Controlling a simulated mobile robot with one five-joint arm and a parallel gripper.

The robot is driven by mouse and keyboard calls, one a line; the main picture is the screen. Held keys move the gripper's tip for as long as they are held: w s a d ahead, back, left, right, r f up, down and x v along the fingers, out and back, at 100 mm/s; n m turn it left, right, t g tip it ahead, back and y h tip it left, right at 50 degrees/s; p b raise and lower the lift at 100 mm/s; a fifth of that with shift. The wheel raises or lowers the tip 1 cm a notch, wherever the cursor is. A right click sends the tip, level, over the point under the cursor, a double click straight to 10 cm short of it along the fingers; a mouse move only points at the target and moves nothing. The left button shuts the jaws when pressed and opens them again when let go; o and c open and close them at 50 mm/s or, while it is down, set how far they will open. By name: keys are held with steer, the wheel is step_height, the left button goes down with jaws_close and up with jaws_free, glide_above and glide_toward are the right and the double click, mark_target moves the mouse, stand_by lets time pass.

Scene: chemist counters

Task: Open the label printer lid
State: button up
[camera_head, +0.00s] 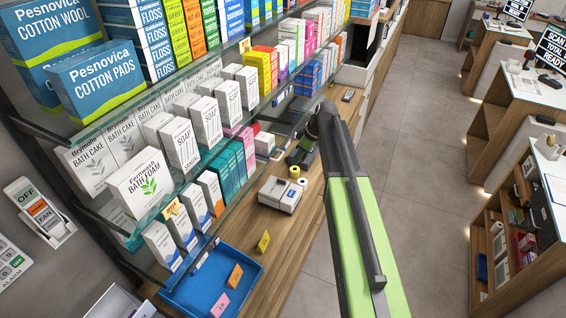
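A small grey and white box-shaped device (280,194), which looks like the label printer, sits on the wooden counter left of my arm. Its top looks closed, but it is too small to be sure. My green and black arm reaches forward over the counter's right edge. The dark end of the arm, with my gripper (324,122), is beyond the device, near some dark items on the counter.
Glass shelves (200,155) full of boxes overhang the counter on the left. A blue tray (208,285) and a yellow card (263,241) are in front. Open floor (415,130) lies to the right.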

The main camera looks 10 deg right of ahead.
steer(key=b, duration=1.7)
glide_toward(283, 181)
steer(key=x, duration=0.9)
steer(key=shift+w+a+r, duration=0.1)
steer(key=shift+w, duration=0.15)
steer(key=shift+r+p, duration=0.1)
steer(key=shift+p, duration=0.2)
jaws_close()
steer(key=shift+s, duration=0.1)
